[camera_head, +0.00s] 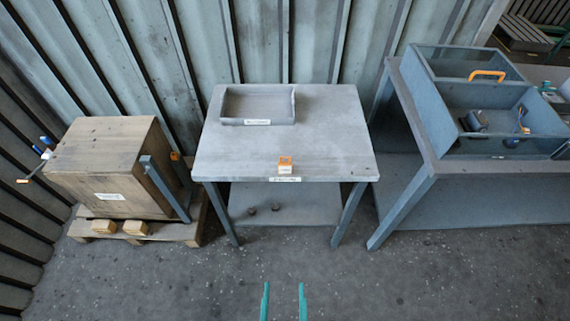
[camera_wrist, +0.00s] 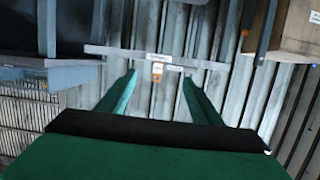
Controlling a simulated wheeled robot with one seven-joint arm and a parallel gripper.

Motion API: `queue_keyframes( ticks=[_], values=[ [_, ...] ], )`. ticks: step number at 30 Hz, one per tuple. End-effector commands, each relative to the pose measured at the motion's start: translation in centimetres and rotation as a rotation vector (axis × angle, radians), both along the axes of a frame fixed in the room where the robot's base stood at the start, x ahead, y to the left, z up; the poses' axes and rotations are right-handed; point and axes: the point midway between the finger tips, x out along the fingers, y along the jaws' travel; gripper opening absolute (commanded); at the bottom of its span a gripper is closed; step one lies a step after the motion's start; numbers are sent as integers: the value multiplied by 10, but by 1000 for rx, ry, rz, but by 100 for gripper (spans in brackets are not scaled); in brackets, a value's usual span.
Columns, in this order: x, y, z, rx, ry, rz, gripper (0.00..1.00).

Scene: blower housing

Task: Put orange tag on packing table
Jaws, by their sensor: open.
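A small orange tag (camera_head: 285,161) with a white lower part lies near the front edge of the grey middle table (camera_head: 235,150). It also shows in the wrist view (camera_wrist: 157,69), between my fingers in the picture but beyond them. A white label (camera_head: 285,179) is on the table's front edge; its writing is too small to read, so I cannot tell which table is the packing table. My gripper (camera_head: 284,290) has two teal fingers, open and empty, in front of the table and apart from the tag. It also shows in the wrist view (camera_wrist: 159,80).
A grey tray (camera_head: 258,120) sits at the table's back left. A wooden crate (camera_head: 110,165) on a pallet stands left. At right, a workbench (camera_head: 425,185) carries a blue-grey open box (camera_head: 440,110) with small items inside. The middle table's right half is clear.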

Motion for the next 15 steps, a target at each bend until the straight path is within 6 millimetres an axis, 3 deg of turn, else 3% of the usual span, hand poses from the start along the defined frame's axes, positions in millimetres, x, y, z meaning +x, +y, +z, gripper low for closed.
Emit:
queue_keyframes(
  ticks=[1, 8, 15],
  values=[
    [20, 0, -4, 3, -5, -3, 59],
    [96, 1, -21, 12, 18, -6, 59],
    [180, 1, -18, 15, 40, -2, 59]
  ],
)
